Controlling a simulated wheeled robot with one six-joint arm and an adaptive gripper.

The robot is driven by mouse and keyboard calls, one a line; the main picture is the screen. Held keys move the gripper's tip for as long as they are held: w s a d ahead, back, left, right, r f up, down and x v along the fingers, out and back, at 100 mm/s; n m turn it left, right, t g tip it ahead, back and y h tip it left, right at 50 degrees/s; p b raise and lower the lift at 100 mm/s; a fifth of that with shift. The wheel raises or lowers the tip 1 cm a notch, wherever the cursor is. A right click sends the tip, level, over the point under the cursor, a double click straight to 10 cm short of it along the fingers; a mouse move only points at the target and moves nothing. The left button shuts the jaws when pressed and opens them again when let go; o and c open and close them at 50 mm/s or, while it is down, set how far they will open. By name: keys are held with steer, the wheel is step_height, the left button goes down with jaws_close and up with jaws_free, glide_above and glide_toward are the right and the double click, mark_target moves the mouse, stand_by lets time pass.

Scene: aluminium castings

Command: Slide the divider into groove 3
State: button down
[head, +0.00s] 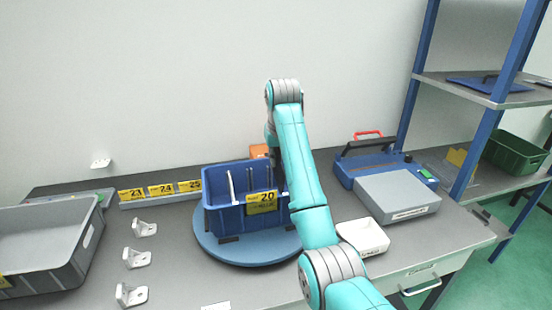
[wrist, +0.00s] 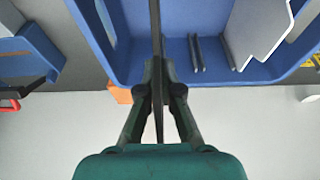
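A blue bin (head: 225,220) with a yellow label reading 20 stands on a round blue turntable (head: 255,248). In the wrist view the bin's wall (wrist: 125,78) fills the upper part. My gripper (wrist: 158,92) is shut on a thin dark divider (wrist: 156,35), seen edge-on, at the bin wall. The divider reaches over the bin's inside; I cannot tell whether it sits in a groove. Paired dark ribs (wrist: 196,53) and a pale plate (wrist: 258,28) are to its right inside the bin. In the head view my arm hides most of the gripper and the bin's right end.
A grey crate (head: 40,287) and several metal brackets (head: 137,257) are on the left. A white tray (head: 363,238), a grey box (head: 398,196) and a blue device (head: 350,178) are on the right.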

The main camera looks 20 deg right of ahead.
steer(key=shift+f, duration=0.65)
steer(key=c, duration=1.2)
jaws_free()
steer(key=shift+c, duration=0.2)
